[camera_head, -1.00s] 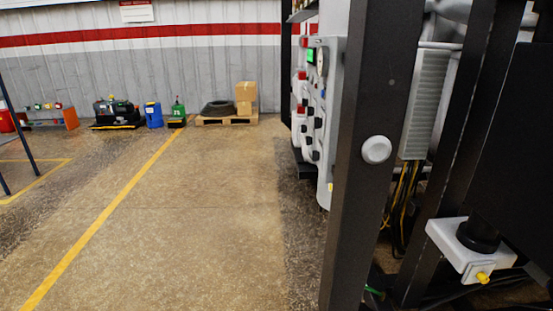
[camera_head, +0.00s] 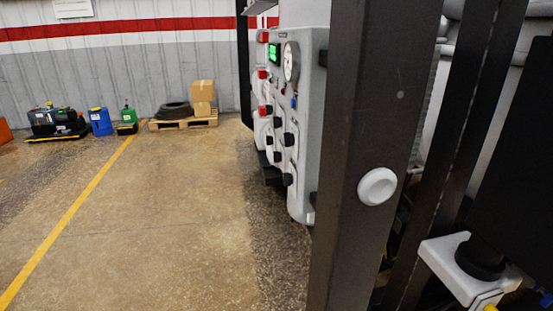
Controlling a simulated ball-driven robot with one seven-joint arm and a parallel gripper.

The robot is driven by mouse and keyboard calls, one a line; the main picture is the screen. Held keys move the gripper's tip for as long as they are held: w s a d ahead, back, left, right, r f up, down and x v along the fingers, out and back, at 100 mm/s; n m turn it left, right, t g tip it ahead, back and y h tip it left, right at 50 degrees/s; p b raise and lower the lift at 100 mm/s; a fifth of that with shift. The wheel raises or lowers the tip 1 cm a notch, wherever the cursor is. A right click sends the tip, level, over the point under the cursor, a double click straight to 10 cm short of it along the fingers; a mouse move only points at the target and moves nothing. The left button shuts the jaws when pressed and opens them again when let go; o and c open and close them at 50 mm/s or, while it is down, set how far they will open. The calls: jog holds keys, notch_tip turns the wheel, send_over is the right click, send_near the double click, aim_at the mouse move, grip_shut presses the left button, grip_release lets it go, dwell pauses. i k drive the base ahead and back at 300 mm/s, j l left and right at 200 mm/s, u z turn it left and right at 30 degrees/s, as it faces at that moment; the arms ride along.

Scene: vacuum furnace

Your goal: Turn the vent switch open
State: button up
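The furnace's grey control panel (camera_head: 313,75) stands right of centre, seen at a steep angle. It carries a green display (camera_head: 274,54), a round gauge (camera_head: 291,62), red parts and several black knobs or switches (camera_head: 288,139). I cannot tell which of these is the vent switch at this angle. My gripper is not in view.
A dark upright post (camera_head: 362,130) with a white round button (camera_head: 377,186) stands close on the right and hides part of the panel's side. The floor (camera_head: 150,220) left of the panel is clear. A pallet (camera_head: 185,123) with boxes and a tyre stands by the far wall.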

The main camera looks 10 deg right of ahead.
aim_at(278, 157)
jog(key=i+j, duration=0.7)
jog(key=i+j+z, duration=0.05)
jog(key=j, duration=0.05)
